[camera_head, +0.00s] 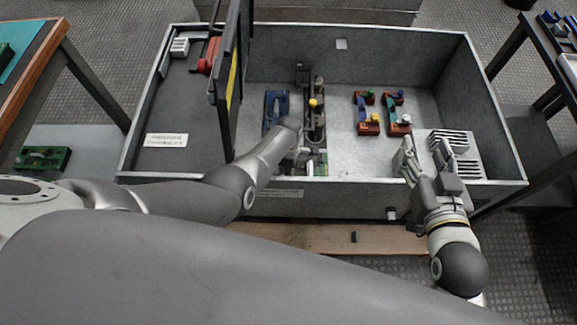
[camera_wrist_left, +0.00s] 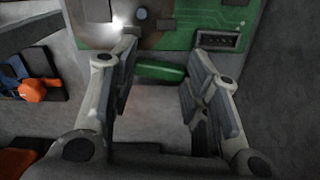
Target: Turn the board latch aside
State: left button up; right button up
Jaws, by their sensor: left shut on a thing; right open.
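A green circuit board (camera_wrist_left: 190,20) with dark parts and a grey connector fills the top of the left wrist view; in the head view its edge (camera_head: 321,168) shows near the front wall of the metal cabinet. A short green bar (camera_wrist_left: 160,72) lies just below the board, between my left fingertips; it may be the board latch, but I cannot tell. My left gripper (camera_wrist_left: 160,62) is closed on this bar, its fingers standing apart at the bar's width. In the head view the left forearm partly hides this spot. My right gripper (camera_head: 425,148) is open and empty over the cabinet's front right.
The open cabinet (camera_head: 480,100) has raised walls and an upright dark door (camera_head: 232,80) left of my left arm. A dark column with a yellow knob (camera_head: 313,103) stands behind the left gripper. Red-and-blue fixtures (camera_head: 368,112) and a slotted grey block (camera_head: 467,160) sit to the right.

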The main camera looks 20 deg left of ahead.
pick_arm(q)
jog(key=shift+a+n, duration=0.1)
jog(key=shift+n, duration=0.9)
jog(key=o, duration=1)
jog(key=shift+c, duration=0.2)
jog(key=shift+o, duration=0.3)
